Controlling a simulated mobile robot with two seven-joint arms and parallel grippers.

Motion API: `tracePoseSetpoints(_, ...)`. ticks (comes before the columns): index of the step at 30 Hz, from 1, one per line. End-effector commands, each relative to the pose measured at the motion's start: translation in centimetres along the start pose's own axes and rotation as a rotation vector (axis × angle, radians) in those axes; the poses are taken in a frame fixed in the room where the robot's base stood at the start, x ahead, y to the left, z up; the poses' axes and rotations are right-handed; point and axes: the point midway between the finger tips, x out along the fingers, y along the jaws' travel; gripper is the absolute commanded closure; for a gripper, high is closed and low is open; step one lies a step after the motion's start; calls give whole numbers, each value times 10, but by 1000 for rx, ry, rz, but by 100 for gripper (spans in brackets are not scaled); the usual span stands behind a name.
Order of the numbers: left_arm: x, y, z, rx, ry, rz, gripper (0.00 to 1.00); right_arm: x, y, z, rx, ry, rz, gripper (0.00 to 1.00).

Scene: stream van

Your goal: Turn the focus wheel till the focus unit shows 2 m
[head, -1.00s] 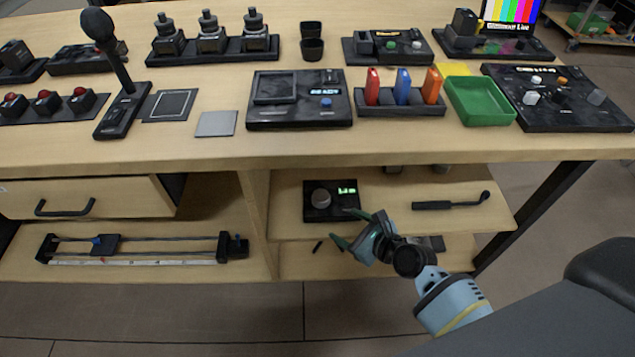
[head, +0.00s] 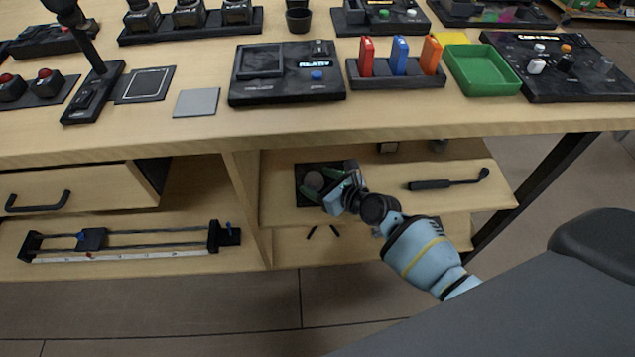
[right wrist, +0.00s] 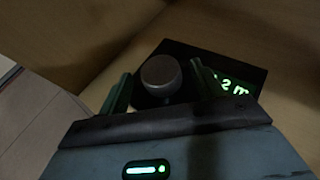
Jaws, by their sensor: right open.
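The focus unit (head: 302,171) is a black box on the upper shelf under the worktop. Its round grey focus wheel (head: 314,180) shows in the right wrist view (right wrist: 161,76) too. My right gripper (head: 327,182) is open, one green finger on each side of the wheel, with gaps visible. The green display (right wrist: 234,86) reads "2 m" where it shows. The right finger covers its left end, so I cannot tell whether another digit stands before the 2. In the head view my gripper hides the display. My left gripper is not in view.
The worktop edge (head: 300,140) overhangs the shelf. A black handled tool (head: 448,181) lies to the right on the same shelf. A wooden upright (head: 246,205) stands to the left, beside a slider rail (head: 150,247). Small dark pieces (head: 322,232) lie on the shelf below.

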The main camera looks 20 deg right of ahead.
Motion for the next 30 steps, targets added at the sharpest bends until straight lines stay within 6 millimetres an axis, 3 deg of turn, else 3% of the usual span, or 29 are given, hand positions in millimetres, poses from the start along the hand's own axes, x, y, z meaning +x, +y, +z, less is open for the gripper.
tracePoseSetpoints(12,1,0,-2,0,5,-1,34,8,0,1,0,-1,-1,34)
tracePoseSetpoints(22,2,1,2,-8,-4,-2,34,8,0,0,0,-1,-1,77)
tracePoseSetpoints(30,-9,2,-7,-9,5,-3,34,8,0,6,22,-6,-44,77)
